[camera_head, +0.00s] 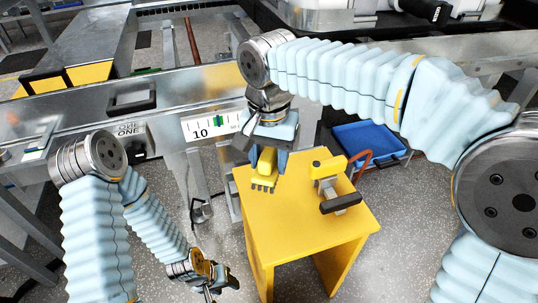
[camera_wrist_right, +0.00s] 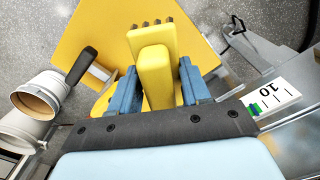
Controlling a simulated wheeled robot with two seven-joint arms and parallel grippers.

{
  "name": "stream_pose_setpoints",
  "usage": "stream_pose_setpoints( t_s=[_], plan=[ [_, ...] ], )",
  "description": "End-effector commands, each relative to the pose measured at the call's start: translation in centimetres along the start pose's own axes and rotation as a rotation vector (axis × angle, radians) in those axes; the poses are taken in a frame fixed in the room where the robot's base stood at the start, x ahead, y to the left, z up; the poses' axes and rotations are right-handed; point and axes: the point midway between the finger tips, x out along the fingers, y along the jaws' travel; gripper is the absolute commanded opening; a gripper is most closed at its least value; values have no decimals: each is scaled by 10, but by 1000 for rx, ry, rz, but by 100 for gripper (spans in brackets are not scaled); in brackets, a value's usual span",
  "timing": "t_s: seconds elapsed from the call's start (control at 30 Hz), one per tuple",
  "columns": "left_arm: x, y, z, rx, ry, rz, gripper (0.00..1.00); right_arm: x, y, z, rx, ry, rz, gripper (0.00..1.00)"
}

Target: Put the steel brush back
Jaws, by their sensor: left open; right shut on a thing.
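The steel brush has a yellow body (camera_head: 267,161) with a row of short grey bristles at its lower end. My right gripper (camera_head: 271,145) is shut on it and holds it bristles down at the far left part of a yellow stand (camera_head: 290,222). In the right wrist view the brush (camera_wrist_right: 154,66) sits between the two blue fingers of my right gripper (camera_wrist_right: 157,88). Whether the bristles touch the stand top I cannot tell. My left gripper (camera_head: 213,288) is open, low at the bottom left, away from the stand.
A yellow and grey piece with a black handle (camera_head: 341,203) is on the stand's right part. A blue tray (camera_head: 370,143) lies behind right. A metal frame with a white label marked 10 (camera_head: 208,127) runs behind the stand. Grey floor (camera_head: 400,215) is clear right of the stand.

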Motion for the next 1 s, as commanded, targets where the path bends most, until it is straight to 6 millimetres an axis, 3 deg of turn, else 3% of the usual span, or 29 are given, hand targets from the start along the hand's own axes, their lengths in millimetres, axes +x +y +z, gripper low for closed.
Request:
stream_pose_setpoints(
  t_s=[0.1, 0.7, 1.0],
  plan=[
    [-3, 1, 0, 0, 2, -1, 51, -1, 0, 0, -1, 4, -2, 0],
    [35, -9, 2, 2, -8, 8, 51, 62, 0, 0, -1, 3, -1, 0],
    [38, -9, 3, 3, -11, 9, 51, 69, 0, 0, -1, 4, -2, 0]
  ],
)
